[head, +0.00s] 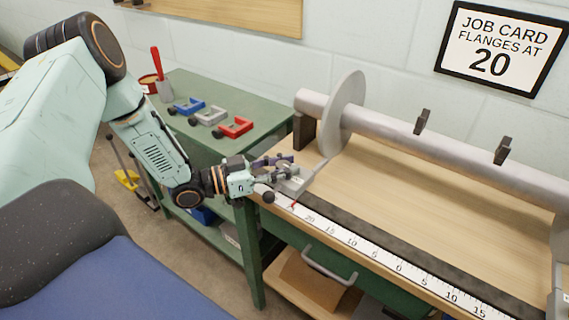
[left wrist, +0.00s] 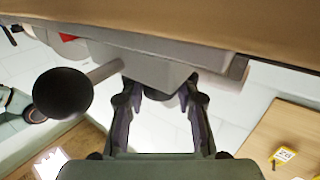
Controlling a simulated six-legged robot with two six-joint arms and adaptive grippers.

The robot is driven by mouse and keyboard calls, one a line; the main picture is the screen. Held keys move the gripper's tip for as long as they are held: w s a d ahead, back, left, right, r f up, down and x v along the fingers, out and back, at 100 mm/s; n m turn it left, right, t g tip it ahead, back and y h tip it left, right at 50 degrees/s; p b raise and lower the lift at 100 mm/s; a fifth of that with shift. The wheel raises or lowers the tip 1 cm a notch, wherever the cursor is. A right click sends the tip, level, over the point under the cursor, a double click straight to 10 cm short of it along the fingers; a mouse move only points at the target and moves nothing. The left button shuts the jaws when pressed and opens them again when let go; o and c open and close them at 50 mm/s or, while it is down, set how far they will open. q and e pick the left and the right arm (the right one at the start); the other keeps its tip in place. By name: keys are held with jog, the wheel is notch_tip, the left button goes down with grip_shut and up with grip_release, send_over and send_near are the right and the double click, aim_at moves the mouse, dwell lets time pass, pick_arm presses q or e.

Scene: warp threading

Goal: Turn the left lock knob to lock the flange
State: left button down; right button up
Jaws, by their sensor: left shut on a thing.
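The left flange (head: 345,112) is a grey disc on a long roller. A grey carriage block (head: 292,184) with an arm toward that flange sits at the left end of the white scale (head: 365,254). A red pointer (head: 293,206) shows left of the printed 20. My left gripper (head: 285,168) is at the block. In the left wrist view my left gripper (left wrist: 160,88) has its fingertips around the dark left lock knob (left wrist: 179,99) by the grey block (left wrist: 150,70), shut on it. The knob is mostly hidden. A black ball handle (left wrist: 63,93) sticks out beside it. My right gripper is out of view.
A green side table (head: 235,100) holds blue, silver and red gauge-like pieces (head: 235,128) and a red-handled tool (head: 157,62). A drawer handle (head: 328,268) juts from the bench front. The job card (head: 497,47) reads 20.

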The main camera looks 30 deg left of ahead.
pick_arm(q)
jog(key=shift+f, duration=0.1)
jog(key=c, duration=1)
grip_release()
jog(key=shift+o, duration=0.2)
jog(key=shift+v, duration=3.25)
jog(key=shift+s+a, duration=0.3)
jog(key=shift+s, duration=0.15)
